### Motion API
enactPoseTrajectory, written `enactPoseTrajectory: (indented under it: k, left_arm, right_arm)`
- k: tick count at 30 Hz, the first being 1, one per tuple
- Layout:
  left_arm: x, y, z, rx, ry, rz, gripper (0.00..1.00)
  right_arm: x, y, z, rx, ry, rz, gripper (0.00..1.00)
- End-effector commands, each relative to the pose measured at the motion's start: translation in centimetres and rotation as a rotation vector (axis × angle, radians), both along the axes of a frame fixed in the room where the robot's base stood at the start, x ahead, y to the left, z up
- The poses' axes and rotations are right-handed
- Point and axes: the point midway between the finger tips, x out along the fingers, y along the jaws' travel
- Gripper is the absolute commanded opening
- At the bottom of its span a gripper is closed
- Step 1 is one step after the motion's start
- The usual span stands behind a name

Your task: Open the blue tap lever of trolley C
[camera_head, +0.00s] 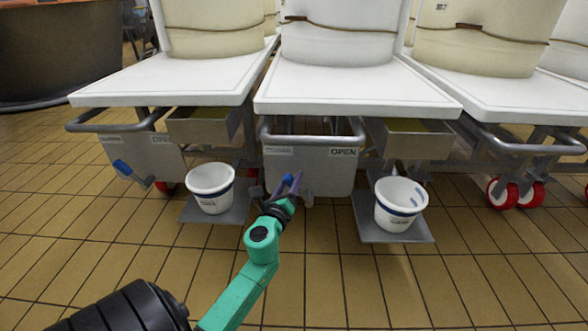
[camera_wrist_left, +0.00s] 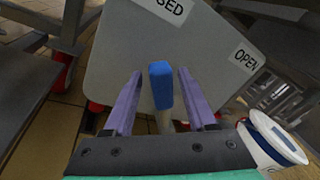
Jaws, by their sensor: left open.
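The blue tap lever (camera_wrist_left: 161,85) stands between the two purple fingers of my open left gripper (camera_wrist_left: 158,76) in the left wrist view, with a gap showing on each side. The grey panel (camera_wrist_left: 190,55) behind it carries a label ending in "SED" at the top and "OPEN" at the right. In the head view my left gripper (camera_head: 288,183) is at the lower front of the middle trolley's grey panel (camera_head: 310,170), largely covering the lever. I cannot read which trolley is C. My right gripper is not in view.
A white bucket (camera_head: 211,188) stands left of my gripper and another bucket (camera_head: 400,204) right, each on a low grey plate. The left trolley has its own blue lever (camera_head: 122,168). A handle bar (camera_head: 312,139) crosses above the panel. The tiled floor in front is clear.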

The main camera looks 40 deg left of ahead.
Motion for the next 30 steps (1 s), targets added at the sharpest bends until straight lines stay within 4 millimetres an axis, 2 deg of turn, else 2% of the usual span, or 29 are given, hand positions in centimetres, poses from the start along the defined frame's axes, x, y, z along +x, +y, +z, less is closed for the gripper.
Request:
enactPoseTrajectory:
  k: [8, 9, 13, 14, 30]
  left_arm:
    - [-0.07, -0.16, -0.03, 0.000, 0.001, 0.001, 0.57]
    - [-0.07, -0.16, -0.03, 0.000, 0.001, 0.001, 0.53]
    - [-0.07, -0.15, -0.02, 0.000, 0.001, 0.001, 0.03]
    - [-0.07, -0.15, -0.02, 0.000, 0.001, 0.001, 0.00]
    - [-0.06, -0.13, -0.01, 0.000, 0.001, 0.001, 0.00]
  right_arm:
    - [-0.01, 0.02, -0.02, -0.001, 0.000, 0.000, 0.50]
    - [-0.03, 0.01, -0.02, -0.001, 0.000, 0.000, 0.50]
    - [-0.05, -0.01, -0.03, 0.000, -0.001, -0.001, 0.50]
    - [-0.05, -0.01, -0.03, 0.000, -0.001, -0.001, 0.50]
    - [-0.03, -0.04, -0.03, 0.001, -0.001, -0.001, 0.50]
